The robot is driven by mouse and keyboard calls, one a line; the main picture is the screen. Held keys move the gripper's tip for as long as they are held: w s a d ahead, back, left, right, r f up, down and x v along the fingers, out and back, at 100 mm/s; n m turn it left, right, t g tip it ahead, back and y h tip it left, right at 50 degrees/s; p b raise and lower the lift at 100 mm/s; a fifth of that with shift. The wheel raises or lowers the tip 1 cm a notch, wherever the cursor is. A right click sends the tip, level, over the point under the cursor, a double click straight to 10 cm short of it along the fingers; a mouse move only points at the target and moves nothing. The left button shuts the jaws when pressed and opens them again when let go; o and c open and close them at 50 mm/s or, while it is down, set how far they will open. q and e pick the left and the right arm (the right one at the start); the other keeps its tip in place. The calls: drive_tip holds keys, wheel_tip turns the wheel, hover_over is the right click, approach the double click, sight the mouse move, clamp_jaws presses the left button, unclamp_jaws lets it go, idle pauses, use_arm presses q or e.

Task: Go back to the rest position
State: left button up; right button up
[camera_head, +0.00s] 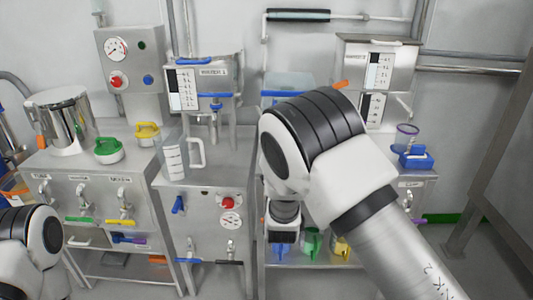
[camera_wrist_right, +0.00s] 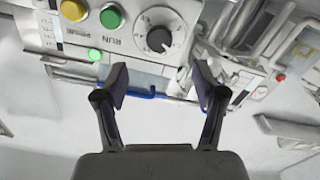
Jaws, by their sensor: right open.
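My right arm crosses the head view from the lower right, and its white and black joint blocks the middle of the scene. In the right wrist view my right gripper (camera_wrist_right: 159,80) is open, with its two dark fingers apart and nothing between them. Beyond the fingers are a control panel (camera_wrist_right: 125,18) with a knob (camera_wrist_right: 159,39) and a blue bar (camera_wrist_right: 150,94). I cannot tell the distance to them. Part of my left arm shows at the lower left of the head view; its gripper is out of view.
Steel cabinets line the wall. A clear jug (camera_head: 174,158) stands on the middle cabinet. A green-lidded container (camera_head: 109,151), a yellow one (camera_head: 147,134) and a steel vessel (camera_head: 62,117) stand at left. A blue item (camera_head: 415,160) is at right. Open floor lies at lower right.

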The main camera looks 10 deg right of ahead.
drive_tip(key=s+d+f+g+y+p, duration=0.1)
drive_tip(key=s+d+f+g+p, duration=0.25)
drive_tip(key=s+f, duration=0.45)
drive_tip(key=s+d+f+g+p, duration=0.3)
drive_tip(key=s+d+f+g, duration=0.1)
drive_tip(key=s+f, duration=0.4)
drive_tip(key=s+a+f+g+y+p, duration=0.1)
drive_tip(key=s+f+g, duration=0.1)
drive_tip(key=s, duration=0.7)
drive_tip(key=s+a+f+g+y, duration=0.1)
drive_tip(key=s+g, duration=0.3)
drive_tip(key=s, duration=0.6)
drive_tip(key=s+a+f+g+y+p, duration=0.1)
drive_tip(key=s+f+g+y, duration=0.1)
drive_tip(key=s, duration=0.7)
drive_tip(key=shift+s+f+m+g+p, duration=0.35)
drive_tip(key=shift+f+g, duration=0.45)
drive_tip(key=shift+g, duration=0.15)
drive_tip(key=shift+w, duration=0.1)
